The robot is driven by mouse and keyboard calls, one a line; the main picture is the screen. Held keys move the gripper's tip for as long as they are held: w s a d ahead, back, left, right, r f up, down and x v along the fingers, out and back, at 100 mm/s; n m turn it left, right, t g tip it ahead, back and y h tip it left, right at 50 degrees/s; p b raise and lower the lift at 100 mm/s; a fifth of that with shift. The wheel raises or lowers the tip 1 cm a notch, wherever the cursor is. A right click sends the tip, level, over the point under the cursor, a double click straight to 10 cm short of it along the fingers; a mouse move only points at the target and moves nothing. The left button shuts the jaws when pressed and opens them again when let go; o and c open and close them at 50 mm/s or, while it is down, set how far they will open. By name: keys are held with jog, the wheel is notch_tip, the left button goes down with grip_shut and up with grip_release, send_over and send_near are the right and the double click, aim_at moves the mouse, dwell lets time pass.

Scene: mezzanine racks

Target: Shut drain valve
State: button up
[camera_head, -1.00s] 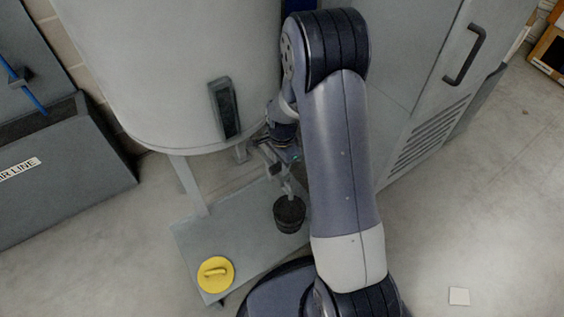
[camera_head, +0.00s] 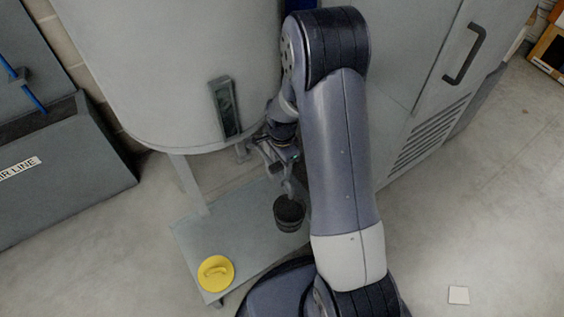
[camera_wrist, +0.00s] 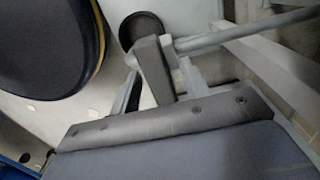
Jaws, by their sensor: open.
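The drain valve shows in the wrist view as a thin grey pipe (camera_wrist: 250,28) with a dark grey block-like handle (camera_wrist: 153,66) at its left end. My gripper (camera_wrist: 158,78) is open, with one finger on either side of that handle. I cannot tell whether the fingers touch it. In the head view my gripper (camera_head: 272,160) is low beside the tank (camera_head: 180,70), under its bottom edge, and my arm hides part of the valve area. A black cup (camera_head: 289,214) stands below the gripper, and it also shows in the wrist view (camera_wrist: 141,22).
A yellow round lid with a handle (camera_head: 216,273) lies on the grey base plate (camera_head: 190,238). A dark gauge strip (camera_head: 224,108) is on the tank. A grey cabinet (camera_head: 400,60) stands close on the right. A grey unit (camera_head: 60,190) is at left.

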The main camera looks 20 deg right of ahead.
notch_tip(320, 180, up, 11)
jog(key=p, duration=0.3)
jog(key=shift+f, duration=0.15)
dwell(0.3)
notch_tip(320, 180, down, 11)
jog(key=b, duration=0.3)
dwell(0.5)
